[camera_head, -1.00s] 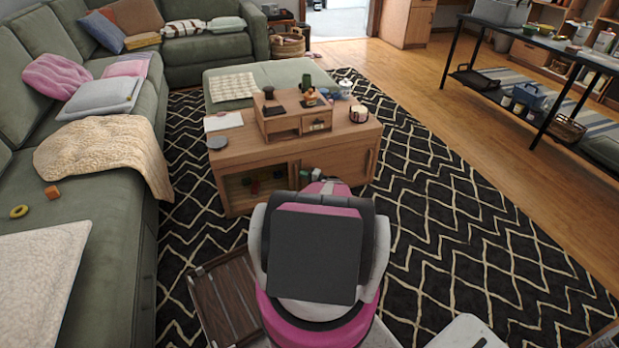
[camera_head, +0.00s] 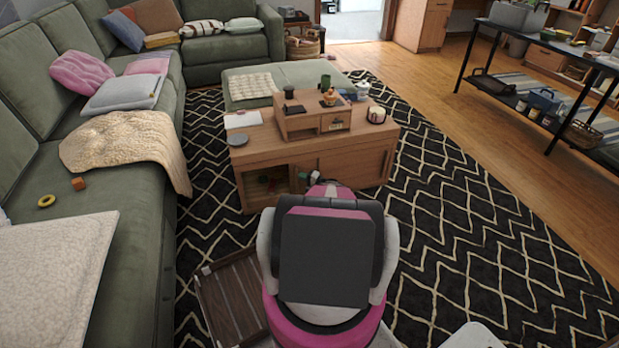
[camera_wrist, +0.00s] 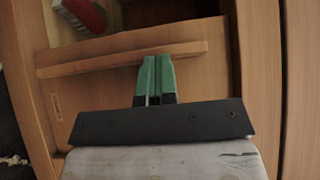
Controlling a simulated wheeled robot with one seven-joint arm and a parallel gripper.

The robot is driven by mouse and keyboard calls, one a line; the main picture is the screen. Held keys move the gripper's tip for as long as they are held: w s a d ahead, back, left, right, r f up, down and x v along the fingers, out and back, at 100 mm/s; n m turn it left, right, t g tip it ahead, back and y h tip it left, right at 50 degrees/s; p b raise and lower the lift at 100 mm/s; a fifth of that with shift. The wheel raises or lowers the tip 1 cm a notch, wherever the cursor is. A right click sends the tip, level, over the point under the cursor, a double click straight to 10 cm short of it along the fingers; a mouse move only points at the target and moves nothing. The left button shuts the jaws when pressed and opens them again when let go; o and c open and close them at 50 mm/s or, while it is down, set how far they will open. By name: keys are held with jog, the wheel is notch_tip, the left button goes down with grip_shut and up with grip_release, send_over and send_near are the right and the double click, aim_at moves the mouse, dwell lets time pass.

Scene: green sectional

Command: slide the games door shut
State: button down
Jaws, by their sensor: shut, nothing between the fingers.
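The low wooden table (camera_head: 262,152) stands on the rug ahead, with sliding door panels in its front. Its left compartment (camera_head: 264,182) is partly open and dark inside. A plain door panel (camera_head: 345,168) covers the middle and right of the front. In the wrist view, a wooden panel (camera_wrist: 100,100) carries a raised bar (camera_wrist: 100,63) and a small label too blurred to read. My gripper (camera_wrist: 155,65) is shut and empty, its green fingertips together at the bar. Contact is unclear. In the head view, my arm hides the fingertips' surroundings.
A wooden box (camera_head: 313,120) and small items stand on the table top. The green sectional (camera_head: 120,235) runs along the left. A slatted wooden piece (camera_head: 232,300) lies on the rug beside my arm. The rug at right (camera_head: 480,240) is clear.

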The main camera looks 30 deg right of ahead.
jog(key=w+a, duration=0.3)
jog(key=a, duration=0.9)
jog(key=w+a, duration=0.3)
jog(key=a, duration=1)
jog(key=shift+a, duration=0.15)
jog(key=shift+w, duration=0.1)
